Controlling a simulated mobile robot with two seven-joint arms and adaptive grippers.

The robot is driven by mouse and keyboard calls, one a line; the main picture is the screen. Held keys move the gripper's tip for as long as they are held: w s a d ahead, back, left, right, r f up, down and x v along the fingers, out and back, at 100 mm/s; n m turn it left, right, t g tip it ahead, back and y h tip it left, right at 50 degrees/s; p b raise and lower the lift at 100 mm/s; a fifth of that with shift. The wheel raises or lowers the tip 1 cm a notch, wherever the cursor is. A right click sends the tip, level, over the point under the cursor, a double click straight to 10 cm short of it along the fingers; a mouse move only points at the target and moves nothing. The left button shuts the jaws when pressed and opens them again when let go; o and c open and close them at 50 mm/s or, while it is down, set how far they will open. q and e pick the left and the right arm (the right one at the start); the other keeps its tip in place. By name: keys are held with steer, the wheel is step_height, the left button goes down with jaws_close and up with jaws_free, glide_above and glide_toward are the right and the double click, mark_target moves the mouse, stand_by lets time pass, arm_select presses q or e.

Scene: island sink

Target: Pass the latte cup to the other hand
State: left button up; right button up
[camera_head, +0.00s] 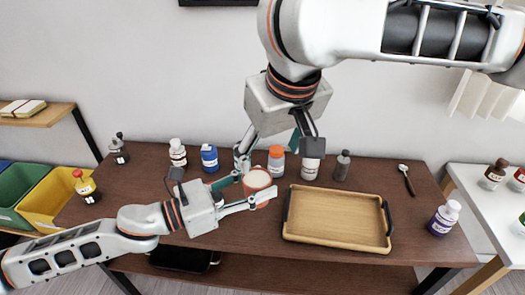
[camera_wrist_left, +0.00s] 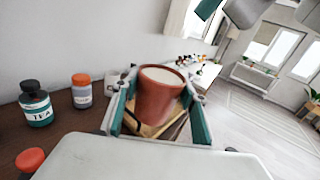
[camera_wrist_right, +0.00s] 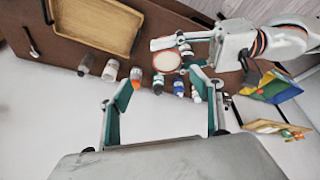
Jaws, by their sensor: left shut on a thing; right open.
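The latte cup (camera_head: 257,182) is terracotta red with a pale drink inside. My left gripper (camera_head: 252,190) is shut on it and holds it over the brown table. In the left wrist view the cup (camera_wrist_left: 162,92) stands nearly upright between the two fingers. My right gripper (camera_head: 280,150) comes down from above, open and empty, its fingers pointing down behind the cup. In the right wrist view the cup (camera_wrist_right: 167,60) shows beyond the open fingers (camera_wrist_right: 160,100), apart from them. The right gripper hides some bottles behind it in the head view.
A wooden tray (camera_head: 335,215) with dark handles lies empty on the table (camera_head: 170,225). Several bottles stand along the back, including a blue one (camera_head: 209,158) and an orange-capped one (camera_head: 276,163). A spoon (camera_head: 406,180) and a purple-labelled bottle (camera_head: 443,219) are at the right.

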mark_target(257, 178)
arm_select(q)
steer(key=shift+d, duration=0.1)
arm_select(e)
steer(key=x, duration=0.4)
steer(key=a+x, duration=0.1)
steer(key=x, duration=0.6)
steer(key=shift+s+a+f, duration=0.15)
steer(key=shift+a+f, duration=0.1)
steer(key=shift+a, duration=0.1)
steer(key=c, duration=1.4)
arm_select(q)
steer(key=o, duration=1.3)
steer(key=shift+o, duration=0.2)
